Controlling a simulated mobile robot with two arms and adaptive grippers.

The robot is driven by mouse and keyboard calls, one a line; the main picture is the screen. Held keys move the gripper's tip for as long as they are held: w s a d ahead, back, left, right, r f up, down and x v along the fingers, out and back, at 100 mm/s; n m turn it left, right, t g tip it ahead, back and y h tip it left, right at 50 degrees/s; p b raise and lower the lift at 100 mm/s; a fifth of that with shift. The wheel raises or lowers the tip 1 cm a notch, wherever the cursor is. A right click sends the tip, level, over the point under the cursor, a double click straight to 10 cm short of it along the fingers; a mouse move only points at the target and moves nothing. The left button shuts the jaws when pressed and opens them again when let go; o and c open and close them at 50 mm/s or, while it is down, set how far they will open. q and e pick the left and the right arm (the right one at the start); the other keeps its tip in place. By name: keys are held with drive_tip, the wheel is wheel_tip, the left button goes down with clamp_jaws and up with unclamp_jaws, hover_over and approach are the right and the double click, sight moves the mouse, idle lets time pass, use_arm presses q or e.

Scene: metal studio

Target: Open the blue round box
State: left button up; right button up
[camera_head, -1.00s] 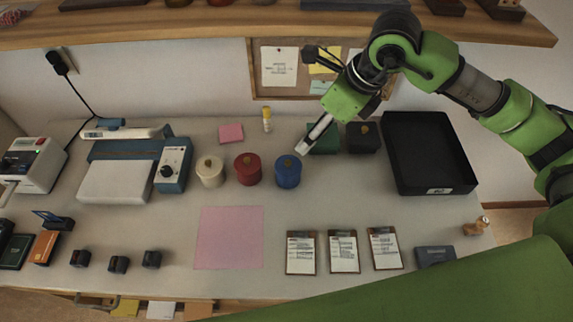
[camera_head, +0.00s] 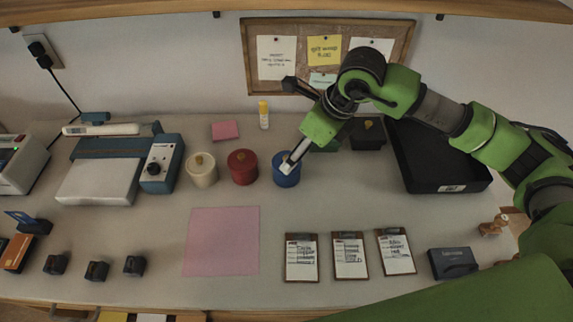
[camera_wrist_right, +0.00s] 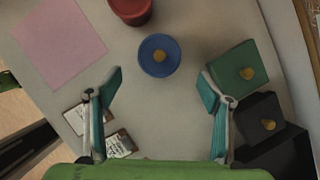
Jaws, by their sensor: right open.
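The blue round box (camera_head: 287,172) stands upright on the table, right of a red round box. Its lid is on, and in the right wrist view the blue box (camera_wrist_right: 159,55) shows a small brass knob on top. My right gripper (camera_head: 288,166) reaches over it in the head view and hides part of its lid. In the right wrist view my right gripper (camera_wrist_right: 160,92) is open and empty, and the blue box lies between and beyond its two fingers, apart from them. My left gripper is not in view.
A red round box (camera_head: 243,167) and a cream one (camera_head: 201,170) stand to the left. A green square box (camera_wrist_right: 240,70) and a black one (camera_head: 367,134) stand close on the right, near a black tray (camera_head: 455,186). A pink sheet (camera_head: 222,240) lies in front.

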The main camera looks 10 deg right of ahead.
drive_tip(key=shift+w+a+f, duration=0.15)
drive_tip(key=shift+a+f, duration=0.15)
drive_tip(key=shift+f, duration=0.2)
drive_tip(key=b+x, duration=0.1)
drive_tip(key=x, duration=0.3)
drive_tip(key=shift+w+a, duration=0.15)
drive_tip(key=shift+w, duration=0.05)
drive_tip(key=shift+r, duration=0.1)
drive_tip(key=c, duration=0.9)
